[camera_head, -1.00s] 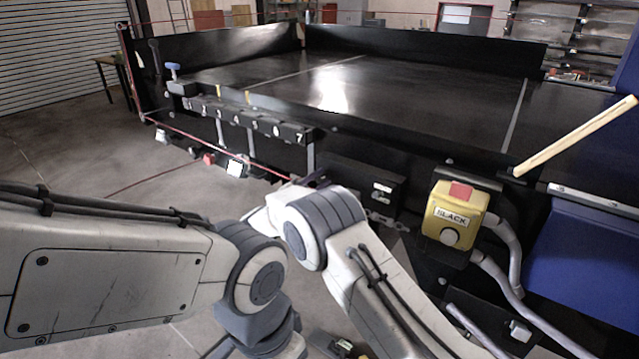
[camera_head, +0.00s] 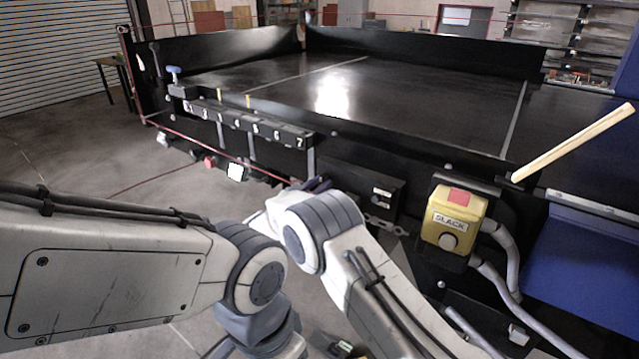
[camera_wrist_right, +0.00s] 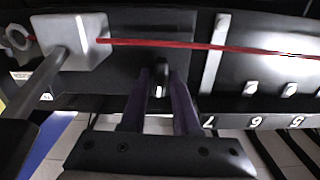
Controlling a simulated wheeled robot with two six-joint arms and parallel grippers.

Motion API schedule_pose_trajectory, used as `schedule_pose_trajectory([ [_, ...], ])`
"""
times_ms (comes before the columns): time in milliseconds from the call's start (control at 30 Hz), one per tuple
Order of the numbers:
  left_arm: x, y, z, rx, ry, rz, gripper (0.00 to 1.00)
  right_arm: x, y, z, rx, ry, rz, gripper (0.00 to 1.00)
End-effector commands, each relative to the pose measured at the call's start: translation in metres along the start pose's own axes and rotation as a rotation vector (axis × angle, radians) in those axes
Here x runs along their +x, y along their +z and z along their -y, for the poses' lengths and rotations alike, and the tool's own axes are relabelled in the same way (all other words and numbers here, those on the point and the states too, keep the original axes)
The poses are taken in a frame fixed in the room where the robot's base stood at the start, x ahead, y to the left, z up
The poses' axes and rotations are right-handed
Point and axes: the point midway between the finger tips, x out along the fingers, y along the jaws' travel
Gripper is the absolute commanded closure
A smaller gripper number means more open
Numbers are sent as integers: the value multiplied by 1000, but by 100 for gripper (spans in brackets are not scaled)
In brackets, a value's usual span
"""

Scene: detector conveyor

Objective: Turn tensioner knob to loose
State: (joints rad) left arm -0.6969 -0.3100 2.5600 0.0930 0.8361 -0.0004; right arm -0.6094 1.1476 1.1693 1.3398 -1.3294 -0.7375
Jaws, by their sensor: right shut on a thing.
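My right gripper (camera_head: 316,184) reaches the black side of the conveyor, and its wrist hides most of it in the head view. In the right wrist view my right gripper (camera_wrist_right: 161,92) is shut, its two dark fingers on either side of a small dark rounded knob (camera_wrist_right: 161,72). A pale spot shows just below the knob between the fingers. I cannot make out the knob's pointer or any loose marking. My left arm crosses the lower left of the head view, but its fingers do not show.
A yellow control box (camera_head: 455,217) marked SLACK, with a pale button, is to the right. A numbered strip (camera_head: 255,128) runs along the conveyor edge. A red cord (camera_wrist_right: 210,46) crosses above the fingers. A grey block (camera_wrist_right: 75,40) with a ring stands left of them.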

Motion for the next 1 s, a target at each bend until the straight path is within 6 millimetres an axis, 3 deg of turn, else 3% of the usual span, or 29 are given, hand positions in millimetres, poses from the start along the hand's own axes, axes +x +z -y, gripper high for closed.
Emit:
schedule_pose_trajectory([
  [700, -2, 0, 0, 0, 0, 0, 50, -4, 6, 1, -81, -7, 9, 100],
  [733, -2, 0, 0, 0, 0, 0, 50, -4, 6, 1, -81, -7, 9, 63],
  [767, -2, 0, 0, 0, 0, 0, 50, -4, 6, 1, -81, -6, 8, 51],
  [1000, -2, 0, 0, 0, 0, 0, 50, -1, 3, 0, -77, -2, 4, 50],
])
